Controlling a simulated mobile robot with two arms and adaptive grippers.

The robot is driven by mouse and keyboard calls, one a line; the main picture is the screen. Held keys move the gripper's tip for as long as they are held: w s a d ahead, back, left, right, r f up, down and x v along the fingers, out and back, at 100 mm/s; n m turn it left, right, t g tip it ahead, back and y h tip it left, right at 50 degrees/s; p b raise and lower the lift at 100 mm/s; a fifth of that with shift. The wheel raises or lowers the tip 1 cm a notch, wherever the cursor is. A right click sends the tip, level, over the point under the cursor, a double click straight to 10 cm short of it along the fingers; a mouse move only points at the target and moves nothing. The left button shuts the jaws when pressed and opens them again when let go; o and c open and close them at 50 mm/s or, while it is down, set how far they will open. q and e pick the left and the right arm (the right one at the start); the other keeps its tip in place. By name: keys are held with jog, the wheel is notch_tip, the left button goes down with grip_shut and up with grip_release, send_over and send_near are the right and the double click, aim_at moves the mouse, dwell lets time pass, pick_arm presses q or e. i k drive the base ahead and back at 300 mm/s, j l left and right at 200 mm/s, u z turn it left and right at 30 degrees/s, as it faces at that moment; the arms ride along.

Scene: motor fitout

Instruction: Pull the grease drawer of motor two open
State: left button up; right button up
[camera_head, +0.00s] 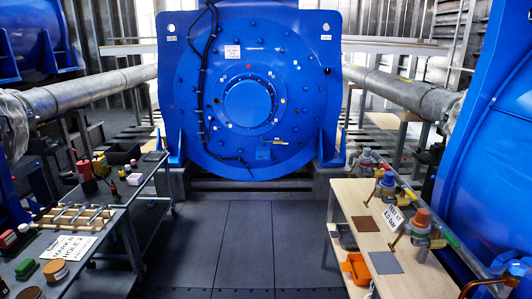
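A large blue motor (300,105) stands upright in the middle of the head view, with a round hub (248,103) at its centre. Low on its face, right of centre, is a small blue box-like fitting (263,154); I cannot tell if it is the grease drawer, or whether it is open. Parts of other blue motors show at the left edge (36,38) and right edge (480,160). No number that marks motor two is readable. Neither of my grippers is in view.
A dark cart (75,285) at left holds tools, small coloured containers and a sign. A wooden-topped table (350,195) at right holds several valves, trays and a sign. Thick pipes (90,88) flank the motor. The dark floor (240,240) between is clear.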

aim_at(260, 155)
jog(key=i, duration=4.65)
jog(key=i+j+z, duration=0.1)
jog(key=i+z, duration=0.2)
jog(key=i, duration=0.25)
jog(key=i+j+z, duration=0.25)
jog(key=i, duration=0.3)
